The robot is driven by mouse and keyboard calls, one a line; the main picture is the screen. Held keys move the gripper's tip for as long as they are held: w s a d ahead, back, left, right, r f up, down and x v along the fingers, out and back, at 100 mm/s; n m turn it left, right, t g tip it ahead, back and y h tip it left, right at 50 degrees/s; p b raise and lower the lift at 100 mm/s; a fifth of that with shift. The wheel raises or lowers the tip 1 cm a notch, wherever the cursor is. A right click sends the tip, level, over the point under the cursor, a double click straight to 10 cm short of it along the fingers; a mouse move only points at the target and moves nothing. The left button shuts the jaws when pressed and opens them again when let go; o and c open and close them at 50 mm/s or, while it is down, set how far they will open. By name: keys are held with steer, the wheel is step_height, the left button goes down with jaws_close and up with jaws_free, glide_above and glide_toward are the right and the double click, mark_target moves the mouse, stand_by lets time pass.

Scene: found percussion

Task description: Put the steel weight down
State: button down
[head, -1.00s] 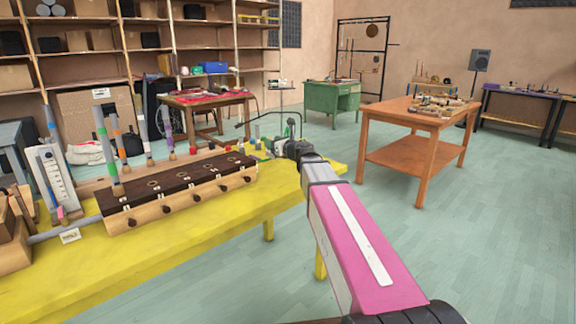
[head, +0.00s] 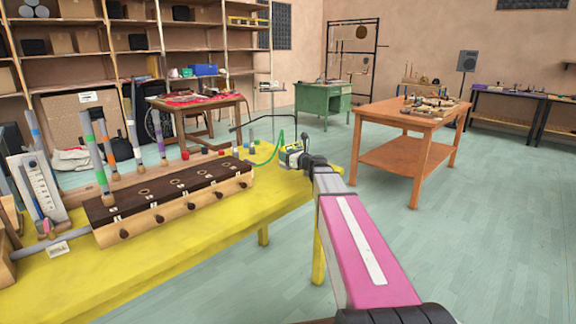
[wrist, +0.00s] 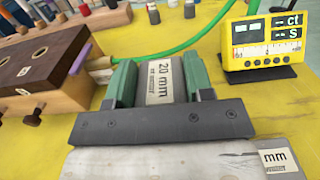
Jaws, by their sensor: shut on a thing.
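The steel weight (wrist: 165,78) is a grey piece with a pale label reading "20 mm". It sits between the green fingers of my gripper (wrist: 163,66) in the wrist view, and the fingers are shut on it. My gripper (head: 308,162) is over the right end of the yellow table (head: 215,238) in the head view, where the weight cannot be made out. The weight's underside is hidden, so I cannot tell whether it touches the table.
A yellow meter (wrist: 264,42) stands close to the right of my gripper. A green hose (wrist: 180,48) runs behind the fingers. A wooden chest (head: 170,200) with a dark top lies left. Small grey cylinders (wrist: 153,13) stand behind.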

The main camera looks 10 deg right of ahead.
steer(key=shift+w+d+f, duration=0.1)
steer(key=shift+d+f, duration=0.15)
steer(key=shift+d, duration=0.05)
steer(key=shift+f, duration=1.9)
steer(key=shift+f, duration=0.1)
steer(key=c, duration=0.5)
jaws_free()
steer(key=v, duration=1.2)
